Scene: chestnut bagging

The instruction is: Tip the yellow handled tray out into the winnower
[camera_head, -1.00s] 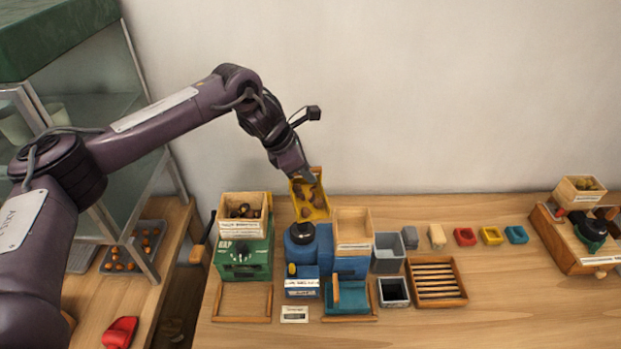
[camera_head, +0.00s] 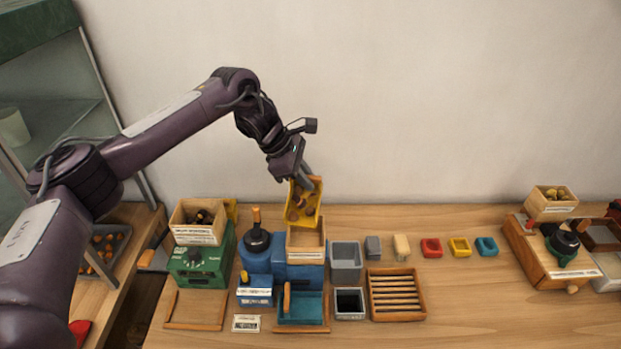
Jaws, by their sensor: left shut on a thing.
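The yellow tray (camera_head: 314,209) hangs tilted, with its open side towards me, above the back of a light wooden hopper (camera_head: 306,253). Brown chestnuts (camera_head: 296,207) are still inside the tray. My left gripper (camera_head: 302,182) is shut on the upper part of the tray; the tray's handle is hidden. The hopper sits on a blue machine (camera_head: 257,262), apparently the winnower, with a black-topped part on its left and a teal tray (camera_head: 301,307) at its front. I cannot tell whether tray and hopper touch. My right gripper is not in view.
A green machine (camera_head: 196,262) with a chestnut-filled wooden box (camera_head: 197,234) stands left. A grey bin (camera_head: 346,262), a slatted wooden rack (camera_head: 396,294) and small coloured trays (camera_head: 459,247) lie to the right. Another wooden machine (camera_head: 545,263) stands far right. The front right table is clear.

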